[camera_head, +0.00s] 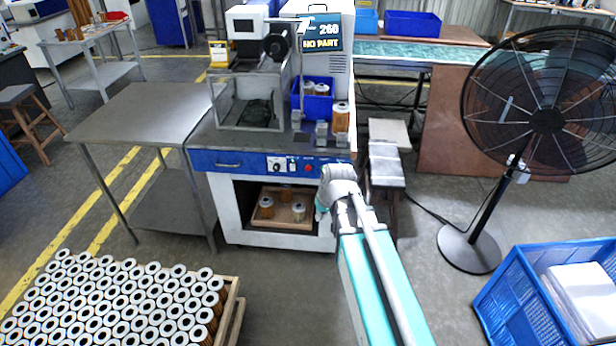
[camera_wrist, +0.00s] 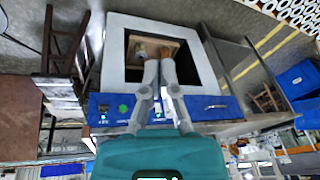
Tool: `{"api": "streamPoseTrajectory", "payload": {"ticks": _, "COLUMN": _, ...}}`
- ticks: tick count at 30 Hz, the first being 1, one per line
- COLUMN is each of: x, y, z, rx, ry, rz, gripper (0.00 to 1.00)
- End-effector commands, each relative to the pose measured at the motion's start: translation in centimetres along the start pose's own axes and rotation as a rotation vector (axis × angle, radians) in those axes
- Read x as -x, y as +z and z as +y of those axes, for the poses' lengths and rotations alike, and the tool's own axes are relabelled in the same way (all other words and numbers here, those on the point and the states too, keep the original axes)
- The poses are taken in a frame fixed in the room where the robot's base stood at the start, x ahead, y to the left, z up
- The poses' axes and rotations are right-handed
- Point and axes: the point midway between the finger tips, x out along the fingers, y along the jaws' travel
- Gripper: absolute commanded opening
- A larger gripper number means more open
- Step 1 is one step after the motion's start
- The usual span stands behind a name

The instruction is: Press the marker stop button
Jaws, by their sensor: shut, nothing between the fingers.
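The marker machine's blue control panel (camera_head: 256,163) runs along the front of its bench. It carries a dial (camera_head: 275,163) and a small red button (camera_head: 308,167) right of it. In the upside-down wrist view, the panel (camera_wrist: 200,113) shows a green button (camera_wrist: 123,108) to the left of my fingers; the red button cannot be made out there. My gripper (camera_wrist: 159,57) is shut and empty, its fingers reaching across the panel in that view, apart from any visible button.
The machine's open lower bay holds a wooden tray (camera_head: 283,223) with a few cartridges. A steel table (camera_head: 150,112) stands left, a pallet of cartridges at the lower left. A large fan (camera_head: 547,121) and a blue crate (camera_head: 512,302) are right.

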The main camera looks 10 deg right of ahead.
Motion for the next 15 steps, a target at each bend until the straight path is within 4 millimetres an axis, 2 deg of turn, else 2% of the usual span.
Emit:
{"api": "streamPoseTrajectory", "payload": {"ticks": 1, "x": -1.5, "y": -0.8, "z": 0.1, "rx": 0.007, "ry": -0.012, "rz": 0.023, "gripper": 0.0}}
{"api": "streamPoseTrajectory", "payload": {"ticks": 15, "x": -7.8, "y": -7.7, "z": 0.4, "rx": 0.068, "ry": -0.103, "rz": 0.258, "gripper": 0.0}}
